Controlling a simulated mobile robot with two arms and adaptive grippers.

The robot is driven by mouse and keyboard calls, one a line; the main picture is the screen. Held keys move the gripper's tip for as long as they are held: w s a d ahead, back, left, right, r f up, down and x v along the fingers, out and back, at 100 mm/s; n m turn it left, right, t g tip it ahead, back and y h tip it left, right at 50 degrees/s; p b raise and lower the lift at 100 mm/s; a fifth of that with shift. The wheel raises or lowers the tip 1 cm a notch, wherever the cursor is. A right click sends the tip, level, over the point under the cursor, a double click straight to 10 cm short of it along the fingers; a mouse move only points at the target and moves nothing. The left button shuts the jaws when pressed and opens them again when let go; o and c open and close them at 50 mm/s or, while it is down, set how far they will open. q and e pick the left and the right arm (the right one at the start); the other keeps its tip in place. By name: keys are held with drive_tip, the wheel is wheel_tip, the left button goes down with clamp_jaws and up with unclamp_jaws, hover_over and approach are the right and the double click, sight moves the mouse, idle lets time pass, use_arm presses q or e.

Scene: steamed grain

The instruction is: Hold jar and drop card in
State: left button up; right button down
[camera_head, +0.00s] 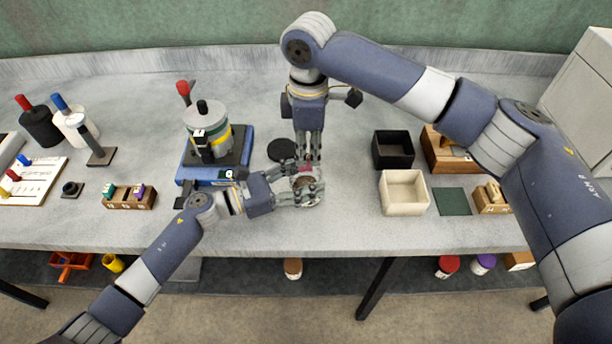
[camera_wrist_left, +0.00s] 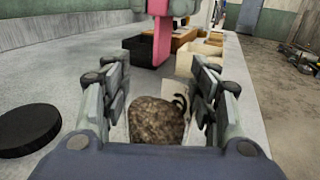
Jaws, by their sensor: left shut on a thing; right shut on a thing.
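My left gripper (camera_head: 308,189) is shut around a small jar (camera_head: 303,181) on the table in the head view. In the left wrist view the jar (camera_wrist_left: 158,121) sits between the fingers, and brown speckled grain with a dark curved mark shows in it. My right gripper (camera_head: 308,152) points down just behind the jar, shut on a pink card. The card (camera_wrist_left: 161,38) hangs upright in the left wrist view, beyond and above the jar. Its lower end looks close to the jar's far side; I cannot tell whether it is inside the rim.
A black round lid (camera_head: 281,150) lies left of the right gripper. A blue-based appliance (camera_head: 218,165) stands further left. A black box (camera_head: 393,150) and a cream box (camera_head: 404,191) stand to the right. The table's front edge is close to the jar.

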sight(308, 156)
drive_tip(key=shift+f, duration=1.9)
use_arm(q)
drive_tip(key=shift+s, duration=0.1)
use_arm(e)
drive_tip(key=c, duration=1.5)
unclamp_jaws()
drive_tip(key=shift+f, duration=0.1)
drive_tip(key=shift+c, duration=0.2)
